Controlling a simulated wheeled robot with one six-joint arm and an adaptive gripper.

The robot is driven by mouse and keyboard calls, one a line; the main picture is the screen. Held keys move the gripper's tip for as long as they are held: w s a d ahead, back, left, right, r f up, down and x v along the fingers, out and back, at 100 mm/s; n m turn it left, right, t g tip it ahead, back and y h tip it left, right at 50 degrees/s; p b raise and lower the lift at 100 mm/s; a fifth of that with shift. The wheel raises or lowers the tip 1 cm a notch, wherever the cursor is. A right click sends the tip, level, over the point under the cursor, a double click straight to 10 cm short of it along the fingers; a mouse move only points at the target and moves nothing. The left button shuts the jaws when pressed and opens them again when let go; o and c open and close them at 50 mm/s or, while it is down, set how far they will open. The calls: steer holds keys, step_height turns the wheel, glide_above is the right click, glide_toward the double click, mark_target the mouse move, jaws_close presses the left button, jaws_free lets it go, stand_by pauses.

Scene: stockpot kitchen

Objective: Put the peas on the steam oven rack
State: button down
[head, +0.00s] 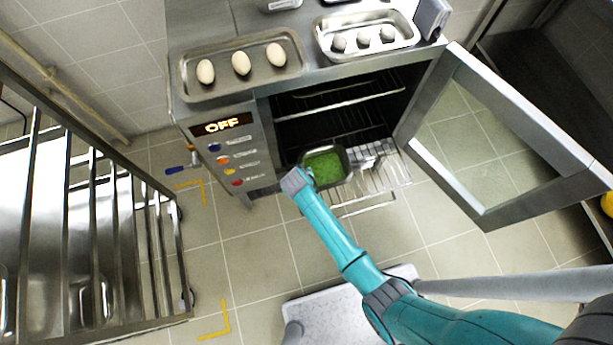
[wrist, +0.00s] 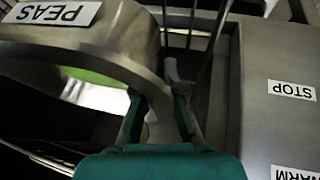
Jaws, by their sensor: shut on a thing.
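The peas (head: 323,167) lie bright green in a metal pan (head: 345,180) at the open front of the steam oven. In the wrist view, the pan's wall (wrist: 135,45) carries a PEAS label (wrist: 52,12), and a strip of green (wrist: 92,76) shows inside. My gripper (head: 308,181) is at the pan's left side; its fingers in the wrist view (wrist: 157,98) are shut on the pan's rim. The pulled-out wire steam oven rack (head: 385,178) shows under and right of the pan. I cannot tell whether the pan touches it.
The oven door (head: 520,150) stands open to the right. Another rack (head: 340,103) is higher inside. The control panel (head: 230,155) reads OFF. Trays of eggs (head: 188,85) and grey round items (head: 325,48) sit on top. A metal trolley (head: 100,220) stands left.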

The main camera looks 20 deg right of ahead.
steer(key=shift+f, duration=1.75)
steer(key=c, duration=1.3)
jaws_free()
steer(key=shift+f, duration=0.15)
steer(key=v, duration=1.2)
steer(key=shift+s, duration=0.1)
